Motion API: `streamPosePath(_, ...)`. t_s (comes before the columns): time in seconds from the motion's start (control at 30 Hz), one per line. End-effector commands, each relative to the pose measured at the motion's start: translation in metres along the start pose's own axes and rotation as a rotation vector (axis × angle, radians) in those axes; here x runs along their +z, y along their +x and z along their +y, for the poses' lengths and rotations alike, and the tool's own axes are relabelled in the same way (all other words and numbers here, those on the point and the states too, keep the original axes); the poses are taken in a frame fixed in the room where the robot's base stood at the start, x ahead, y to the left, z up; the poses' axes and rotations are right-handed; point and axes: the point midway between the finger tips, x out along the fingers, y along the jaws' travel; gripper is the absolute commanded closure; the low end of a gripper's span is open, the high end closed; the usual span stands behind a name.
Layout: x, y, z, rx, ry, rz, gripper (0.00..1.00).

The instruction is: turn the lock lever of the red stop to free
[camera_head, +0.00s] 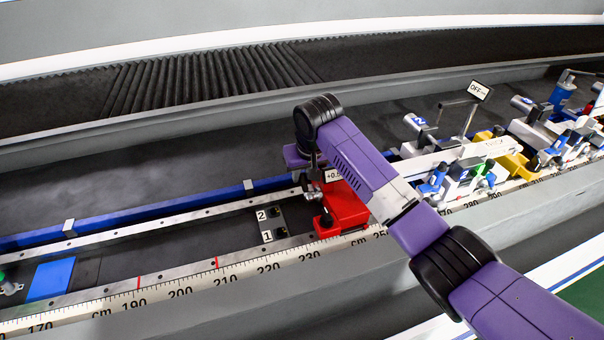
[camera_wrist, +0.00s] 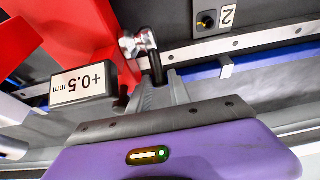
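The red stop (camera_head: 345,207) sits on the scale rail near the 240 cm marks; its red body also shows in the wrist view (camera_wrist: 88,42). Its lock lever has a silver hub (camera_wrist: 136,43) and a black handle (camera_wrist: 156,68), on the stop's side facing the plate marked 2. My gripper (camera_wrist: 164,86) has its two grey fingertips close together at the handle's end, which appears to lie between them. Whether they press on it cannot be told. In the head view, my purple arm covers part of the stop and the fingers are hard to make out.
A "+0.5 mm" label (camera_wrist: 84,83) stands close to the fingers. A plate marked 1 and 2 (camera_head: 272,224) lies left of the stop. Clamps and blue-handled fixtures (camera_head: 470,165) crowd the rail at right. The rail between the blue block (camera_head: 51,278) and the plate looks clear.

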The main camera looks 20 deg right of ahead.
Motion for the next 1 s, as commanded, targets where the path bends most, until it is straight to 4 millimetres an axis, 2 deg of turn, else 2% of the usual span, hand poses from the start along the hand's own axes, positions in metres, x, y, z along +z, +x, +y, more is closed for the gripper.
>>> streamPosePath(0.13,-0.0001,0.0105,0.0001,0.001,-0.001,0.000,0.76)
streamPosePath(0.43,-0.0004,0.0130,0.0001,0.000,-0.001,0.002,0.76)
streamPosePath(0.57,-0.0003,0.0130,0.0001,0.000,0.000,0.002,1.00)
streamPosePath(1.0,-0.0003,0.0128,0.0002,0.000,0.000,0.002,1.00)
